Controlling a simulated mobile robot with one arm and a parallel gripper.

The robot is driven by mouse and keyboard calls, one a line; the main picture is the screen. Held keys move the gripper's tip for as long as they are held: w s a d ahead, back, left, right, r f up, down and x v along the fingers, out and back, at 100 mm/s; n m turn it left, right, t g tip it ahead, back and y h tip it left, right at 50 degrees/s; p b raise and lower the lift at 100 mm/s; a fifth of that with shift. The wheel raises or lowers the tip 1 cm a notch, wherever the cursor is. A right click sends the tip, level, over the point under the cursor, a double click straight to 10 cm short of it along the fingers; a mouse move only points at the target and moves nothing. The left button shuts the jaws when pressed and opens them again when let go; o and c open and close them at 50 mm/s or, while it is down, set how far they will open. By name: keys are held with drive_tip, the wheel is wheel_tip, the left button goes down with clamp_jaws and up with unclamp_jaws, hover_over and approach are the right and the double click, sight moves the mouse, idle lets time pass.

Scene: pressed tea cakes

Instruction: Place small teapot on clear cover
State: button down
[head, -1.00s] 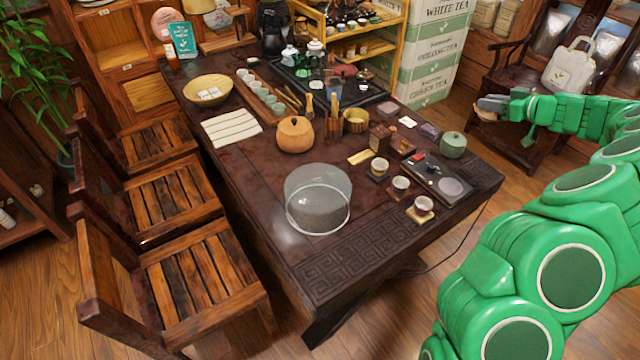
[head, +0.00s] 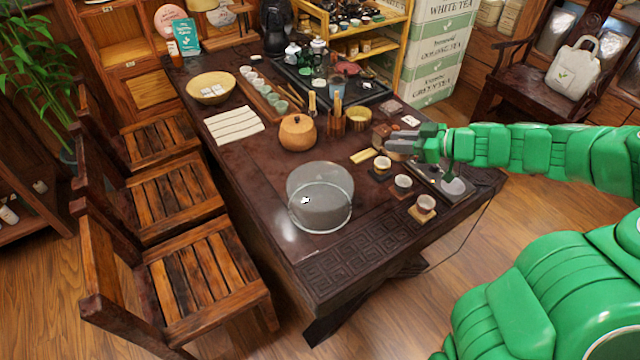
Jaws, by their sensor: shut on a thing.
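The clear cover (head: 335,215) is a see-through round dome on the near half of the dark tea table. A tiny white mark (head: 305,200) shows on it; I cannot tell whether it is an object or a reflection. My gripper (head: 398,144) is over the table's right side, to the right of and beyond the cover. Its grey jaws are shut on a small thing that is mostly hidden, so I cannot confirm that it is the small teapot. Two small pots (head: 292,55) (head: 318,50) stand on the far tea tray.
Several small cups on coasters (head: 403,182) stand below my gripper. A round wooden pot (head: 297,132), a gold bowl (head: 357,118) and a white striped cloth (head: 234,124) lie beyond the cover. Wooden chairs (head: 205,275) line the left side. The table around the cover is clear.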

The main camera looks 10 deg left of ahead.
drive_tip(key=s+a+r+n+g, duration=0.3)
drive_tip(key=s+a+n+g, duration=0.1)
drive_tip(key=s+a, duration=1.05)
hover_over(318, 184)
drive_tip(key=shift+y, duration=0.4)
drive_tip(key=f, duration=0.9)
drive_tip(key=shift+s+d+f, duration=0.1)
drive_tip(key=shift+s+d, duration=0.05)
drive_tip(key=shift+s, duration=0.1)
drive_tip(key=shift+w+f, duration=0.25)
drive_tip(key=shift+f, duration=1.6)
drive_tip(key=c, duration=0.9)
unclamp_jaws()
drive_tip(key=shift+f, duration=0.1)
